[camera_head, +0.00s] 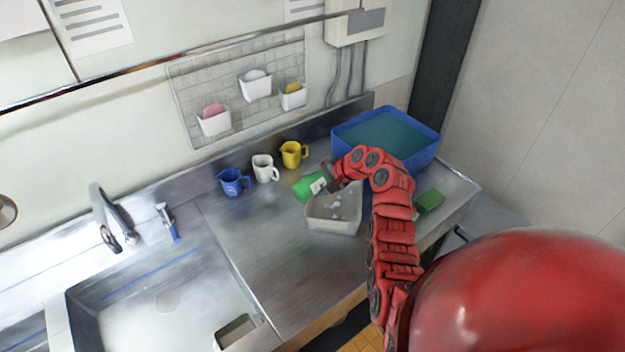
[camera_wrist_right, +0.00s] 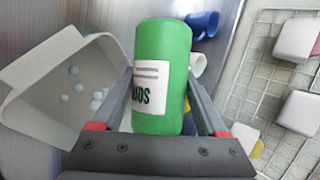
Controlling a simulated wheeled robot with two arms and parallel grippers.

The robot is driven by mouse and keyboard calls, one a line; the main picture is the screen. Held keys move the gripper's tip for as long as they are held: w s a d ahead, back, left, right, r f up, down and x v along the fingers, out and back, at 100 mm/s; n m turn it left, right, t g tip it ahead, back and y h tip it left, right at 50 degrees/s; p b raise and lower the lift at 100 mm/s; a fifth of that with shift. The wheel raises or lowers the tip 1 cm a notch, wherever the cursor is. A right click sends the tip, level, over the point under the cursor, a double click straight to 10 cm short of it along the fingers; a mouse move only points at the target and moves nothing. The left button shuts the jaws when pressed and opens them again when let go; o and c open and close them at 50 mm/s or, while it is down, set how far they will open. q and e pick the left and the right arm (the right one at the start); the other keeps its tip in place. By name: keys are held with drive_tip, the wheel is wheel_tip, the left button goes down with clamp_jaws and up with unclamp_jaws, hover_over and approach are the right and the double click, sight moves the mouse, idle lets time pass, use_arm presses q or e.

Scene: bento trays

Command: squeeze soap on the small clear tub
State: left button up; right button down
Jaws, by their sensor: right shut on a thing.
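My right gripper (camera_head: 333,180) is shut on a green soap bottle (camera_head: 308,187) with a white label. The bottle is tipped sideways, at the back left edge of the small clear tub (camera_head: 330,226). In the right wrist view the bottle (camera_wrist_right: 165,50) sits between the two fingers of my right gripper (camera_wrist_right: 161,82), with part of the label reading "SOAP"-like letters. The tub (camera_wrist_right: 35,128) is left of it there, with several whitish drops inside. Whether soap is flowing from the bottle cannot be told. My left gripper is not in view.
Blue (camera_head: 234,183), white (camera_head: 264,168) and yellow (camera_head: 292,154) jugs stand along the back wall. A blue basin (camera_head: 421,159) of water is at the back right. A green sponge (camera_head: 430,200) lies right of my arm. The sink (camera_head: 150,310) is at left; the counter between is clear.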

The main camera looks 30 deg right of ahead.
drive_tip(key=d+h, duration=0.1)
drive_tip(key=d+n+h+b, duration=0.2)
drive_tip(key=h, duration=0.1)
drive_tip(key=shift+w+d+f, duration=0.1)
drive_tip(key=shift+w+f, duration=0.15)
drive_tip(key=d+r+n+h+b, duration=0.1)
drive_tip(key=d+r+h+b, duration=0.1)
drive_tip(key=r+b, duration=0.1)
drive_tip(key=d+r+n+t+h+b, duration=0.1)
drive_tip(key=r+h+b, duration=0.1)
drive_tip(key=r+h, duration=0.1)
drive_tip(key=d+r+n+h+b, duration=0.1)
drive_tip(key=d+r+h+b, duration=0.1)
drive_tip(key=r+h+b, duration=0.1)
drive_tip(key=shift+w+d+n+t+b, duration=0.2)
drive_tip(key=shift+d+n+t+b, duration=0.1)
drive_tip(key=shift+n+t+b, duration=0.1)
drive_tip(key=shift+d+r+h, duration=0.15)
drive_tip(key=shift+r+h, duration=0.3)
drive_tip(key=shift+h, duration=0.05)
drive_tip(key=shift+f, duration=0.1)
